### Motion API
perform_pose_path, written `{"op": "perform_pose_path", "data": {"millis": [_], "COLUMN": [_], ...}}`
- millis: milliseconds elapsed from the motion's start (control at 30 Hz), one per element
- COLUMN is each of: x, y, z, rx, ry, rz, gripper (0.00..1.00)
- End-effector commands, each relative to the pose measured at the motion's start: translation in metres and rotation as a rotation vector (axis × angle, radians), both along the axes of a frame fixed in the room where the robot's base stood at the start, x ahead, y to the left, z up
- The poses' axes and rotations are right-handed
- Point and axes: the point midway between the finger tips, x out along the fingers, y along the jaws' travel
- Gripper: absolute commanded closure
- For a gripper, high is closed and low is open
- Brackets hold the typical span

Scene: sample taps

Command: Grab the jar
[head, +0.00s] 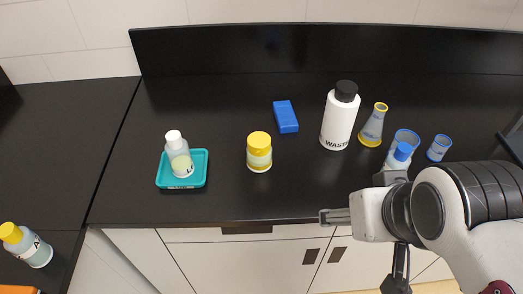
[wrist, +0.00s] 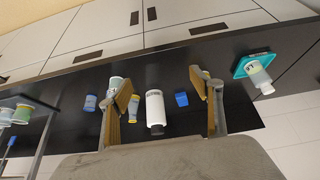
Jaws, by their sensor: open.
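The jar (head: 259,152) has a yellow lid and a pale yellow-green body with a label. The jar is mostly hidden behind the right finger there.
A teal tray (head: 182,185) holds a white-capped bottle (head: 179,158). The counter in front of the jar is clear.

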Motion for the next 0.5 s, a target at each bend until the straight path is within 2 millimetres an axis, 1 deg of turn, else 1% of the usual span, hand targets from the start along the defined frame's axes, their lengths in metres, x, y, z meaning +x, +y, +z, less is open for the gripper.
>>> {"op": "perform_pose_path", "data": {"millis": [333,500], "x": [0.001,0.012], "y": [-0.001,-0.006], "z": [0.000,-0.001], "rx": [-0.002,-0.021], "ry": [-0.001,-0.017], "rz": [0.000,-0.005], "gripper": [0.36,0.36]}}
